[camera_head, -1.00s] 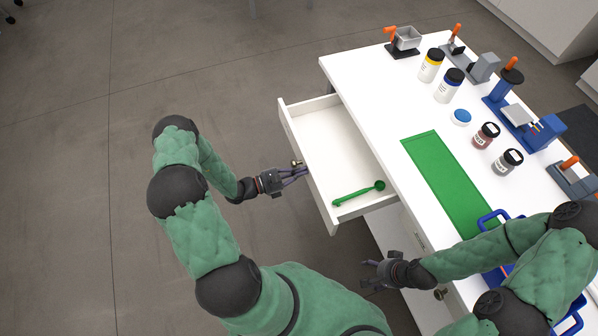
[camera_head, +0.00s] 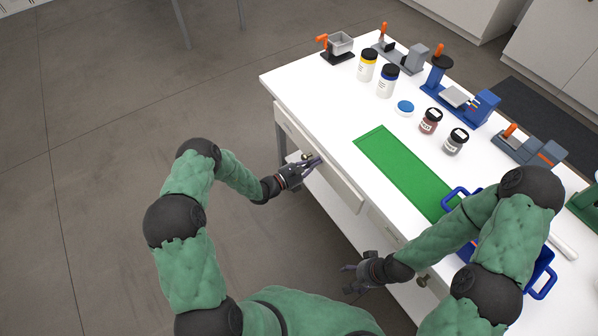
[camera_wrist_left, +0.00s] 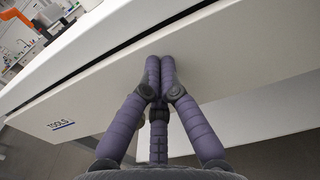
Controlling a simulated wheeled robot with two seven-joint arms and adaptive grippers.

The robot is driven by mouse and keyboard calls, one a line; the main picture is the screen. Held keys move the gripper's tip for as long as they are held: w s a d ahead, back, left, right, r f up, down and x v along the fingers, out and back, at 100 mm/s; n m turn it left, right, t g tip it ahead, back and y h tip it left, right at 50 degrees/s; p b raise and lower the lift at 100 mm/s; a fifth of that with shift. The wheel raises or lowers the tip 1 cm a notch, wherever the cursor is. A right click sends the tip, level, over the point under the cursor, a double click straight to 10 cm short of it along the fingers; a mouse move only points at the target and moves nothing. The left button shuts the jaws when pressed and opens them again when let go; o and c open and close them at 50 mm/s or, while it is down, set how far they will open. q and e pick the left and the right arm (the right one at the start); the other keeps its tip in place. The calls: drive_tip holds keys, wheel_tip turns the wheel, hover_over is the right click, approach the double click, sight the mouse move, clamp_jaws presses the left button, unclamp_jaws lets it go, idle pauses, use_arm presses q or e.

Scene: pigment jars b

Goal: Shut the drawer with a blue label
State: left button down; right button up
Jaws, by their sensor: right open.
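The drawer (camera_head: 341,186) has its white front close to the table's side in the head view; its inside is hidden. In the left wrist view, the drawer front (camera_wrist_left: 225,70) bears a label (camera_wrist_left: 62,124) reading TOOLS with a blue strip. A dark gap shows between its top edge and the tabletop. My left gripper (camera_head: 314,162) is at the drawer front by its round knob (camera_head: 306,156). Its fingers (camera_wrist_left: 160,65) are together, tips at the front face, with nothing visible between them. My right gripper (camera_head: 350,275) is open and empty, low before the table.
A blue-handled tray (camera_head: 541,283) stands at the right. A lower knob (camera_head: 423,280) is near my right gripper. The floor at left is clear.

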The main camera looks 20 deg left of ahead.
sight(322, 157)
use_arm(q)
drive_tip(key=x, duration=0.3)
drive_tip(key=shift+w+d, duration=0.15)
drive_tip(key=shift+w, duration=0.05)
drive_tip(key=shift+r, duration=0.1)
use_arm(e)
drive_tip(key=shift+s+a+f, duration=0.1)
drive_tip(key=shift+f, duration=0.25)
use_arm(q)
drive_tip(key=shift+w+r, duration=0.1)
